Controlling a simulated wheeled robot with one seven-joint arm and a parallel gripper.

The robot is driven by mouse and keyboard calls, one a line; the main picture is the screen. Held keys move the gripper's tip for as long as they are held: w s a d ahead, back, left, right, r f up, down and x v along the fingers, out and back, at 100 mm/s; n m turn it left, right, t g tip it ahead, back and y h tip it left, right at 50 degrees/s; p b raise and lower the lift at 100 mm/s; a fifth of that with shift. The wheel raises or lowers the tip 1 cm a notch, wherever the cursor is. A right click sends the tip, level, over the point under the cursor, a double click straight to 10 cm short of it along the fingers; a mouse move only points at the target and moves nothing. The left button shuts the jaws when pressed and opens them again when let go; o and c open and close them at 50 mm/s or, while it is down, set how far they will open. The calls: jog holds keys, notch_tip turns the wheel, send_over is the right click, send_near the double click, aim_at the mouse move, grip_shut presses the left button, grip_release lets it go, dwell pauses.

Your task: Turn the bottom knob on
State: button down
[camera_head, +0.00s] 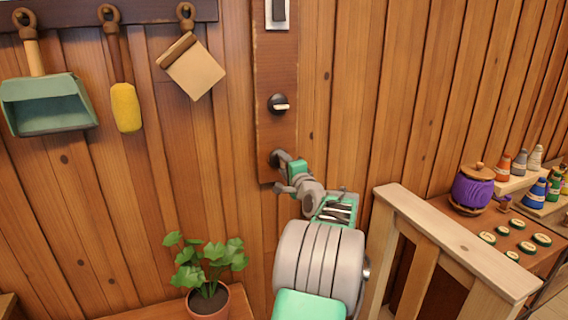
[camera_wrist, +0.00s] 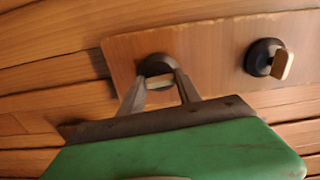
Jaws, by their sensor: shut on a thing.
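The bottom knob (camera_wrist: 157,66) is dark and round with a pale grip, low on a brown wooden panel (camera_head: 275,70) fixed to the plank wall. My gripper (camera_wrist: 160,85) is shut on the knob's pale grip, with one finger on each side. In the head view my gripper (camera_head: 284,163) reaches the panel's lower end and covers most of the bottom knob (camera_head: 274,158). The upper knob (camera_head: 279,104) is black with a pale grip lying roughly level; it also shows in the wrist view (camera_wrist: 263,58).
A switch (camera_head: 278,10) is at the panel's top. A dustpan (camera_head: 48,103), a yellow brush (camera_head: 125,107) and a scraper (camera_head: 191,67) hang at left. A potted plant (camera_head: 208,298) stands below. A wooden rail (camera_head: 455,240) and a shelf with a purple pot (camera_head: 472,191) are at right.

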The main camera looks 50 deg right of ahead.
jog(key=shift+m, duration=0.6)
jog(key=c, duration=0.8)
grip_release()
jog(key=shift+c, duration=0.2)
jog(key=b+v, duration=0.1)
jog(key=v, duration=0.7)
jog(key=shift+w+d, duration=0.1)
